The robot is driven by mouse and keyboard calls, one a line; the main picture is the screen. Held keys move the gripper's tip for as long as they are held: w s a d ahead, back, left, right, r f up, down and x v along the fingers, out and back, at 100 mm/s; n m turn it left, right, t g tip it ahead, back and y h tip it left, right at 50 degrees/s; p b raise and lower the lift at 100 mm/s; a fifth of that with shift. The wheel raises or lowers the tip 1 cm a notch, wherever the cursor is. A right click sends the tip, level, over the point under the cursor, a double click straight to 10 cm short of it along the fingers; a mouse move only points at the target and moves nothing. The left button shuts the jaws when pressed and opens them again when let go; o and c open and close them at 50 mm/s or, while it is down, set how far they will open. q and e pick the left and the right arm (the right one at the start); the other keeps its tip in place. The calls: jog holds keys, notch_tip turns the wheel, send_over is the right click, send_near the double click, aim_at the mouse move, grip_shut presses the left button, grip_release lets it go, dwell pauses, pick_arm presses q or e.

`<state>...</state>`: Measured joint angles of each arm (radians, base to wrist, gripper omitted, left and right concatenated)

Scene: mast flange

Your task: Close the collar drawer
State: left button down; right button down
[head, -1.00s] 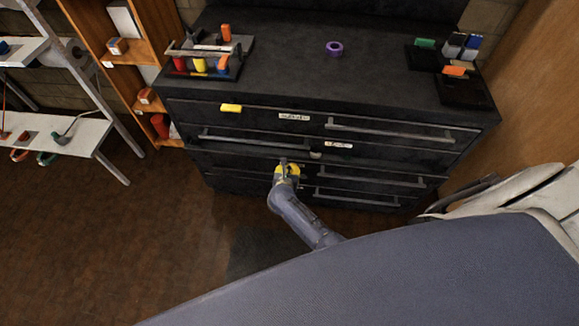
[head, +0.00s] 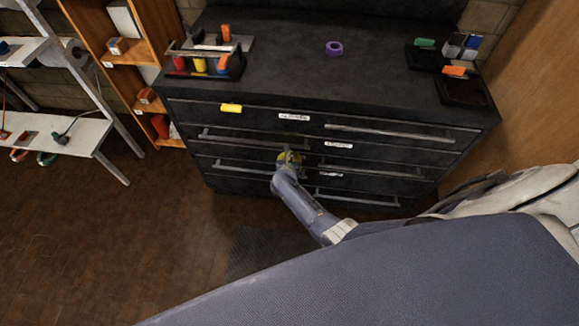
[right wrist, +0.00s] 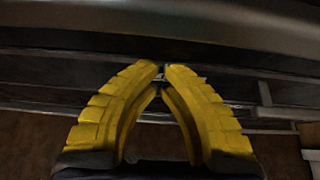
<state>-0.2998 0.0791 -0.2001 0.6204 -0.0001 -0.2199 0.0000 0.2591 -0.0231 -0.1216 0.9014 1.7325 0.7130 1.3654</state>
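A black cabinet (head: 400,115) with several drawers stands ahead. Its small white labels are too small to read, so I cannot tell which drawer is the collar drawer. My right gripper (head: 290,156) is against or just in front of the middle of the lower drawer fronts. A label (head: 330,174) and a long bar handle (head: 370,170) show to its right, another handle (head: 243,167) to its left. In the right wrist view, the yellow fingers (right wrist: 161,70) come together at the tips, with nothing clearly held. Contact with the front is unclear.
A rack with coloured items (head: 205,62), a purple ring (head: 333,48) and dark trays (head: 465,90) are on the cabinet top. A yellow item (head: 231,108) is at the top drawer. Shelves stand left, a wooden panel (head: 540,90) right. The floor in front is clear.

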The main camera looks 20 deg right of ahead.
jog(key=shift+w+d, duration=0.1)
jog(key=shift+w, duration=0.05)
jog(key=s+a+r+n+t+y, duration=0.1)
jog(key=s+a+r+n+t, duration=0.2)
jog(key=s+a+r+n, duration=0.5)
jog(key=s+a+f+n+g+y, duration=0.2)
jog(key=s+a+f+n+y, duration=0.2)
jog(key=s+f+n, duration=0.6)
jog(key=s+a+f+n+g+y, duration=0.25)
jog(key=s+a+f+n, duration=0.2)
jog(key=f+n, duration=1)
jog(key=s+d+f+n+g, duration=0.2)
jog(key=s+f+n, duration=0.25)
jog(key=s, duration=0.55)
jog(key=s+d+f+n+g, duration=0.2)
jog(key=s+d+f+n, duration=0.15)
jog(key=s+n, duration=0.4)
jog(key=s+d+f+n+g, duration=0.1)
jog(key=s+d+f, duration=0.1)
jog(key=s, duration=0.8)
jog(key=s+d+f+g+h, duration=0.1)
jog(key=s+d, duration=0.4)
jog(key=s, duration=0.6)
notch_tip(320, 180, down, 2)
jog(key=shift+s+n+g, duration=0.2)
jog(key=shift+n+g, duration=0.15)
jog(key=shift+g, duration=0.3)
